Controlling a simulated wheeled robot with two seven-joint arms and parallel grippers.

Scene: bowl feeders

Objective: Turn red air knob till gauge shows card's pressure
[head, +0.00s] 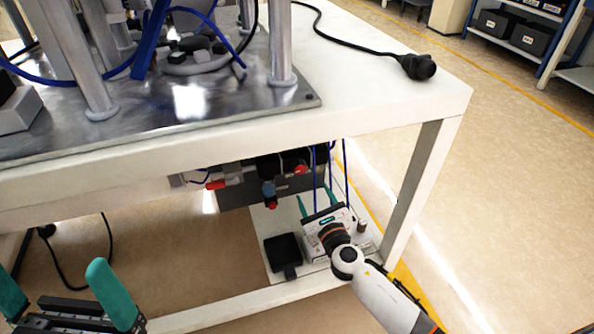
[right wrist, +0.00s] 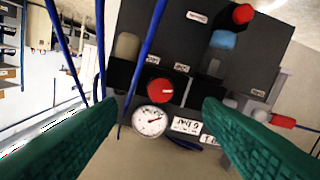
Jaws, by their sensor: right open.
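The red air knob (right wrist: 160,90) faces the right wrist camera on a dark block, with a small white mark on it. The round white gauge (right wrist: 150,120) is just below it; its reading is too small to tell. A white card (right wrist: 186,125) with dark print sits beside the gauge, blurred. The knob also shows under the table in the head view (head: 300,169). My right gripper (right wrist: 158,104) is open, its green fingers on either side of the knob and gauge, apart from them. My left gripper (head: 58,278) is open and empty at lower left.
The table edge and leg (head: 415,185) stand close to my right arm. Blue hoses (right wrist: 145,60) hang beside the knob. A blue part (right wrist: 222,40) with a red cap and a red fitting (right wrist: 283,121) are nearby. A black cable plug (head: 418,67) lies on the table.

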